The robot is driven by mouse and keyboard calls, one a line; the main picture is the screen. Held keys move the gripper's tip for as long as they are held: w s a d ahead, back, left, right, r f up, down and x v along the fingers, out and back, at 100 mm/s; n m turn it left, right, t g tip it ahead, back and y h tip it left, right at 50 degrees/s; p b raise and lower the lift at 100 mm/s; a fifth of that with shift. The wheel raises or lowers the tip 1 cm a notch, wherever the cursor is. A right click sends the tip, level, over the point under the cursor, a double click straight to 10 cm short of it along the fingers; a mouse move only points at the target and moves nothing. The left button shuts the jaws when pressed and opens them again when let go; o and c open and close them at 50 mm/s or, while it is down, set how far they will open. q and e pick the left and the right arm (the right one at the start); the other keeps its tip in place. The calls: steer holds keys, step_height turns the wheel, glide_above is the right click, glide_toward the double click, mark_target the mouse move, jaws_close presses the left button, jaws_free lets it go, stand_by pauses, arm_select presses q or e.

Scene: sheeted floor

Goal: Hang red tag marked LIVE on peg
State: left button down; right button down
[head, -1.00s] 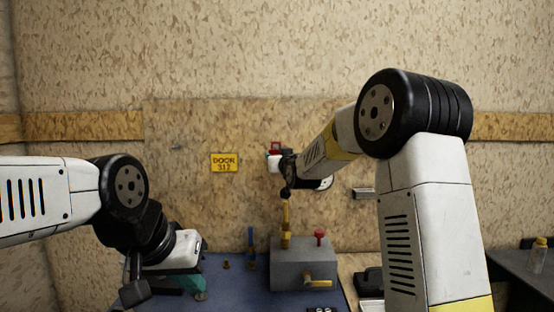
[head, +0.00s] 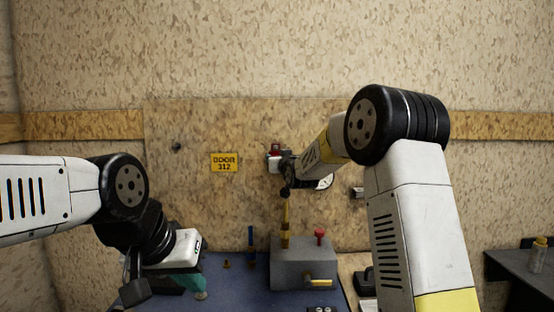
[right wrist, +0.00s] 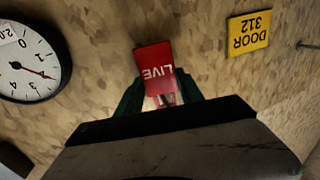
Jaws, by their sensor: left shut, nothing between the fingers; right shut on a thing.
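The red tag marked LIVE (right wrist: 154,66) is between the dark green fingers of my right gripper (right wrist: 158,92), which is shut on its lower end. In the head view the tag (head: 275,147) shows small and red in front of the board. The peg (head: 176,147) stands out from the board, left of the yellow DOOR 312 sign, well apart from the tag. In the right wrist view the peg (right wrist: 308,46) is at the right edge, beyond the sign. My left gripper (head: 194,287) is shut and empty, low over the bench.
The yellow sign (head: 224,162) lies between tag and peg. A round gauge (right wrist: 30,62) is on the wall. A grey box (head: 304,267) with yellow and red handles stands on the blue bench top (head: 235,295). A side table (head: 525,268) holds a bottle.

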stand_by(0.3)
steer(key=c, duration=0.7)
jaws_free()
steer(key=shift+o, duration=0.2)
steer(key=shift+s, duration=0.1)
steer(key=s+d+f+m+g+h, duration=0.15)
steer(key=s+d, duration=0.35)
steer(key=s, duration=0.5)
steer(key=s+d+g, duration=0.3)
steer(key=s+d, duration=0.1)
steer(key=s, duration=0.7)
steer(key=s+d+f+g, duration=0.1)
steer(key=s+f+g, duration=0.1)
steer(key=s, duration=0.7)
steer(key=s+d+f+g, duration=0.2)
steer(key=s+f, duration=0.3)
steer(key=s, duration=0.4)
steer(key=s+d+f+g, duration=0.1)
steer(key=s+f+g, duration=0.1)
steer(key=s, duration=0.8)
steer(key=shift+d+f+m+g+h, duration=0.35)
steer(key=shift+d+f+m+h, duration=0.1)
steer(key=shift+f, duration=0.4)
